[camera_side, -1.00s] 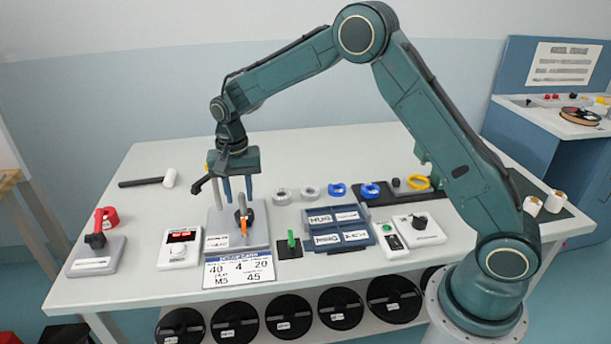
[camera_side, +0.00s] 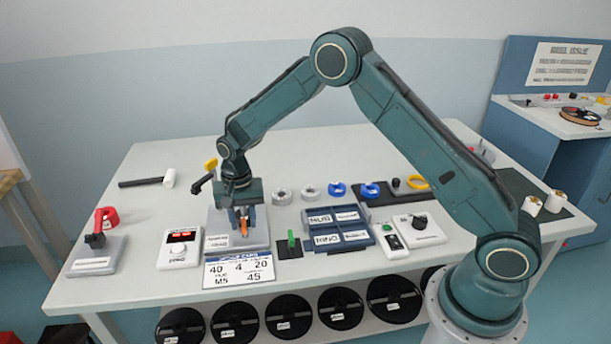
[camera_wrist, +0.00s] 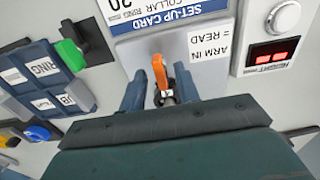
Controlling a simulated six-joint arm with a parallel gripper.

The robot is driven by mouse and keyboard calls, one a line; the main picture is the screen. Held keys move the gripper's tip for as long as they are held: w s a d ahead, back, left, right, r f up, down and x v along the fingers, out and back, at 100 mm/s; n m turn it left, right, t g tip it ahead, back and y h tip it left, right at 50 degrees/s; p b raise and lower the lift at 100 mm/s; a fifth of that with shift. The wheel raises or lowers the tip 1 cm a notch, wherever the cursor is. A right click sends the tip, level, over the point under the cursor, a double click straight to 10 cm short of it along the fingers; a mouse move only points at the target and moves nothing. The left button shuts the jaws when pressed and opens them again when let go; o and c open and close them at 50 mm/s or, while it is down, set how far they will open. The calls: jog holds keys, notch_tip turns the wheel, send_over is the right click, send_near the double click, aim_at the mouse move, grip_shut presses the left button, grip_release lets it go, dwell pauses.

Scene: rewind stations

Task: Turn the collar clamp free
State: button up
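The collar clamp shows as an orange lever (camera_side: 243,229) on the grey station base (camera_side: 262,240). The lever also shows in the wrist view (camera_wrist: 159,72), with a dark piece at its near end. My gripper (camera_side: 241,214) is low over the base, pointing down at the clamp. In the wrist view my gripper (camera_wrist: 158,82) has its fingers apart, one on each side of the lever. I see gaps between the lever and both fingers. The collar and the lower part of the clamp are mostly hidden by my gripper.
A black arm with a yellow end (camera_side: 211,164) stands behind my gripper. The height readout (camera_side: 181,244) is left of the base, the set-up card (camera_side: 239,270) in front. A green-lever switch (camera_side: 291,240) and blue bins (camera_side: 338,228) are to the right.

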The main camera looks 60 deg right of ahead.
grip_shut()
jog(key=shift+n, duration=0.3)
jog(key=n, duration=0.8)
jog(key=shift+n, duration=0.3)
jog(key=n, duration=0.4)
jog(key=shift+n, duration=2.4)
